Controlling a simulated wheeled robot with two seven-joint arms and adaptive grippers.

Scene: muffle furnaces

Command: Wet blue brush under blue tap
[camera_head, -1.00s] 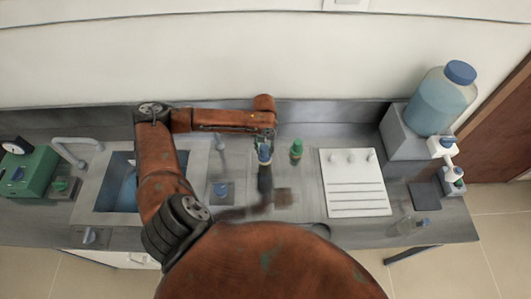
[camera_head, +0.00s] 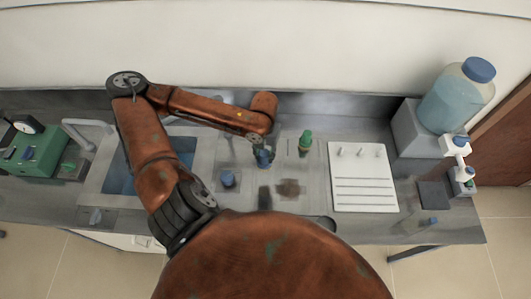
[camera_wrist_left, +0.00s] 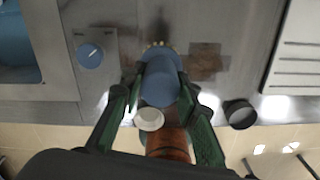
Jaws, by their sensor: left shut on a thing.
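My left gripper (camera_wrist_left: 155,95) is shut on the blue brush (camera_wrist_left: 160,82), whose pale bristles show at its far end in the left wrist view. A grey curved faucet (camera_head: 84,134) stands at the sink's back left. My right gripper is out of view.
The sink (camera_head: 120,178) is partly hidden by my arm. A green brush (camera_head: 305,143) stands right of the blue one. The white board (camera_head: 362,188) and a water bottle (camera_head: 458,98) are farther right. A green device (camera_head: 38,152) is at far left.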

